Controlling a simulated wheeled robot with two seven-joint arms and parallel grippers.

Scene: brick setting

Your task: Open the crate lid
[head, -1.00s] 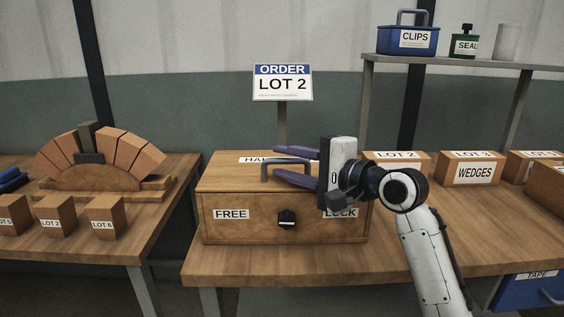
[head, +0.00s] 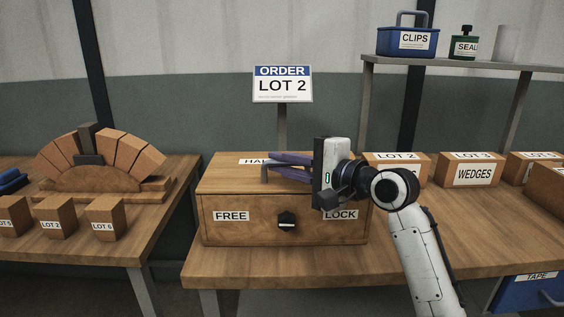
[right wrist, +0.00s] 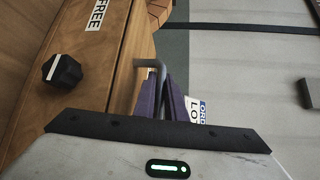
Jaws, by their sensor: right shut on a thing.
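The wooden crate (head: 250,232) stands on the table with its lid (head: 225,179) closed. A grey bar handle (head: 265,172) is on the lid. My right gripper (head: 276,165) has its purple fingers shut on the handle, coming from the right. In the right wrist view the handle (right wrist: 150,64) shows between the fingers. The crate front has a FREE label (head: 231,216) at left, a LOCK label (head: 341,215) at right and a dark knob (head: 287,221) between them. The knob also shows in the right wrist view (right wrist: 62,70). My left gripper is not in view.
An ORDER LOT 2 sign (head: 283,84) stands behind the crate. Labelled boxes (head: 474,170) sit right of it, near my arm. A shelf (head: 465,64) stands behind them. A brick arch (head: 100,160) is on the left table. Bare tabletop lies before the crate.

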